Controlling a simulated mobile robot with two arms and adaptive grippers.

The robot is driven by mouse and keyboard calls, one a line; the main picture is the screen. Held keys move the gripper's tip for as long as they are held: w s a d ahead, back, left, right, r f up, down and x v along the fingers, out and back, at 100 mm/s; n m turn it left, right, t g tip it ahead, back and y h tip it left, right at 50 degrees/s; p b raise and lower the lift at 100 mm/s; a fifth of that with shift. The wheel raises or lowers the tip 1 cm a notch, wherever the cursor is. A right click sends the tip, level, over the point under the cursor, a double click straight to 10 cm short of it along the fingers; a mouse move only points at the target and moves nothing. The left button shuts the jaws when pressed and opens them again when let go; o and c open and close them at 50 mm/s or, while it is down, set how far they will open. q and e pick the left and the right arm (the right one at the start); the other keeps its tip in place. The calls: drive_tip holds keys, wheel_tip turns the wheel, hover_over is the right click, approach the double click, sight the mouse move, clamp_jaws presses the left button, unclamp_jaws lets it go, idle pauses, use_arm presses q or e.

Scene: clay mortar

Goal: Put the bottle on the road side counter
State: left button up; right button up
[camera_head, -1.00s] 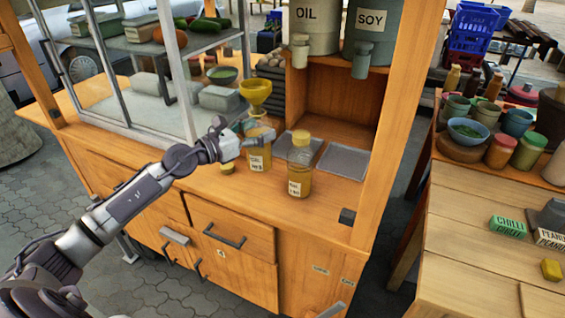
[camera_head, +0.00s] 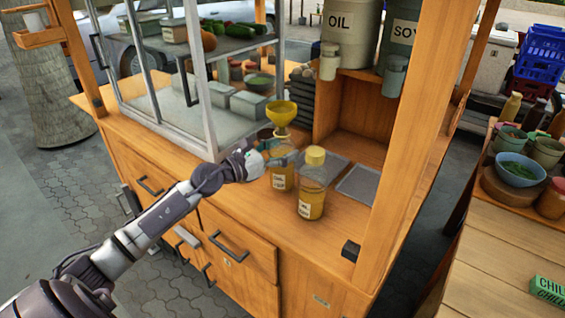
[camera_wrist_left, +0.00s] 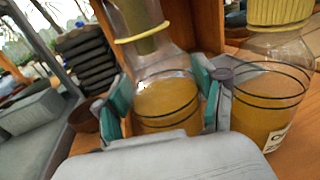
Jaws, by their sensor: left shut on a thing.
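A clear bottle (camera_head: 282,179) with yellow-brown liquid and a pale label stands on the wooden cart's counter (camera_head: 243,192). A yellow funnel (camera_head: 281,112) sits in its neck. My left gripper (camera_head: 268,161) is shut on this bottle around its body. In the left wrist view, the teal finger pads are on both sides of the bottle (camera_wrist_left: 166,101). A second bottle (camera_head: 312,189), with a yellow cap and similar liquid, stands just to the right, apart from the gripper; it also shows in the left wrist view (camera_wrist_left: 268,98). My right gripper is out of view.
A glass-sided case (camera_head: 201,80) with bowls and vegetables stands close on the left. A wooden post (camera_head: 405,135) rises at the right. Grey trays (camera_head: 358,184) lie behind the bottles. A separate wooden table (camera_head: 500,262) with bowls stands right, across a gap.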

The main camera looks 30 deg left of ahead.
use_arm(q)
wheel_tip(320, 180, down, 2)
drive_tip(key=shift+f, duration=0.1)
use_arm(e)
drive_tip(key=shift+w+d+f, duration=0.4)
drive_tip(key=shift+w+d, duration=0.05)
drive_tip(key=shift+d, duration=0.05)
use_arm(q)
drive_tip(key=shift+b, duration=0.3)
drive_tip(key=o, duration=1.5)
drive_tip(key=shift+f, duration=0.15)
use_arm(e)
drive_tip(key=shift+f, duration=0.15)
